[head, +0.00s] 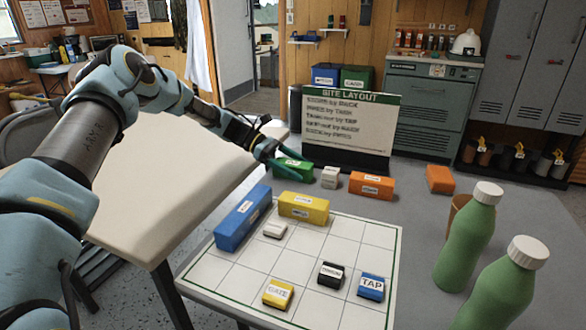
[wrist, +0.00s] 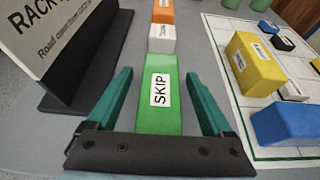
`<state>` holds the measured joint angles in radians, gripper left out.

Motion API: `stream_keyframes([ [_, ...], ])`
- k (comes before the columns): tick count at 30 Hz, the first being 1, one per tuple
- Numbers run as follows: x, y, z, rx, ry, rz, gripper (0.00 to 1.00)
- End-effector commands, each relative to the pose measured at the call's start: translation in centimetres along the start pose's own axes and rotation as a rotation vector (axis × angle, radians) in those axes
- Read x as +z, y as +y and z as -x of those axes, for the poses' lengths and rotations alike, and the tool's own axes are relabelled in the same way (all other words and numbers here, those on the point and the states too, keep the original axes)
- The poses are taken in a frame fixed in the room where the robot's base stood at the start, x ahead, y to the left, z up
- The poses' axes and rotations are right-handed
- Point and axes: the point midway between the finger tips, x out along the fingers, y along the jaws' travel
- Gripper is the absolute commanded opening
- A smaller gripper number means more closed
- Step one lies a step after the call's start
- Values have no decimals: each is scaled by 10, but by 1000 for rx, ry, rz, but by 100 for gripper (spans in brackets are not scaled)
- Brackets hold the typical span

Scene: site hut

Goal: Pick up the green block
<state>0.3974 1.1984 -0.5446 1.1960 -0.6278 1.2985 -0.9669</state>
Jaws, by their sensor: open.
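The green block (head: 292,170) lies on the grey table just in front of the site layout board in the head view. In the wrist view the green block (wrist: 158,118) has a white label reading SKIP and lies lengthwise between my gripper's teal fingers. My gripper (head: 276,160) is open, with a finger on each side of the block. In the wrist view my gripper (wrist: 158,85) shows a gap beside the block on both sides. The near end of the block is hidden behind the gripper's dark crossbar.
A white block (head: 330,177) and an orange block (head: 371,185) continue the row beyond the green one. A white grid mat (head: 335,250) holds blue, yellow and smaller blocks. Green bottles (head: 466,238) stand at the right.

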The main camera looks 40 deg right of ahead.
Motion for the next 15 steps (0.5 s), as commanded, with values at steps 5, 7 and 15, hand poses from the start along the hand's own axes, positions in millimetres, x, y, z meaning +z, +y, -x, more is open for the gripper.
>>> stream_keyframes([
  [5,0,0,-11,0,0,0,85],
  [7,0,0,-11,0,1,0,85],
  [15,0,0,-10,0,1,0,67],
])
